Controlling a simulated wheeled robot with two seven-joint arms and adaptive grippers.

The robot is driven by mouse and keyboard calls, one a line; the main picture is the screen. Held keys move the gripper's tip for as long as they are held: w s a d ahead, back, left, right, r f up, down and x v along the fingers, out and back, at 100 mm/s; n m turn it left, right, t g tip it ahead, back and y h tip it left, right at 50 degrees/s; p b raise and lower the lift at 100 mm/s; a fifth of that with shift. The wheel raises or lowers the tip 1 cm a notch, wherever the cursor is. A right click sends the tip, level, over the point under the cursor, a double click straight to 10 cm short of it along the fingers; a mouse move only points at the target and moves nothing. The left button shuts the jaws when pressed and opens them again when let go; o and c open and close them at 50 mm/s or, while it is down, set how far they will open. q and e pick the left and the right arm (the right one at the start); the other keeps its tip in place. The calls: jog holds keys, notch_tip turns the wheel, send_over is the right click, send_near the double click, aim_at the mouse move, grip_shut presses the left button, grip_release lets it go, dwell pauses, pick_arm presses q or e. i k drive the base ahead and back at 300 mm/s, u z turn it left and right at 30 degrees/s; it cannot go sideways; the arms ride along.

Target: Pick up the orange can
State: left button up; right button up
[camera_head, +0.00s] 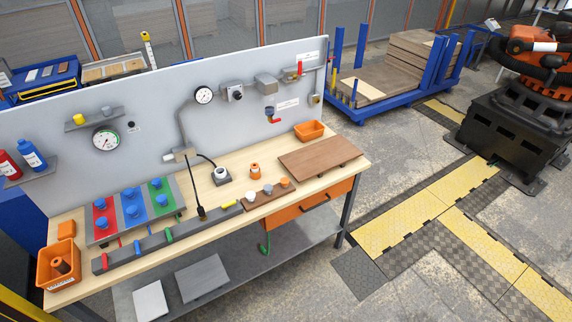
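A small orange can (255,171) stands upright on the wooden workbench (215,238), a little right of the bench's middle. It has a pale band around it. It stands behind a small wooden block with round knobs (264,193) and left of a flat brown board (320,157). Nothing touches it that I can see. Neither of my grippers shows in the head view.
A grey socket block with a cable (221,176) stands left of the can. An orange bin (309,131) is behind the board; another bin (56,269) is at the left end. Coloured knob panels (132,211) and a long dark rail (165,238) fill the left side. A grey panel (150,115) rises behind.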

aim_at(256, 176)
jog(key=z, duration=0.45)
jog(key=i, duration=1.45)
jog(key=u, duration=0.9)
jog(key=i, duration=0.6)
jog(key=u, duration=0.7)
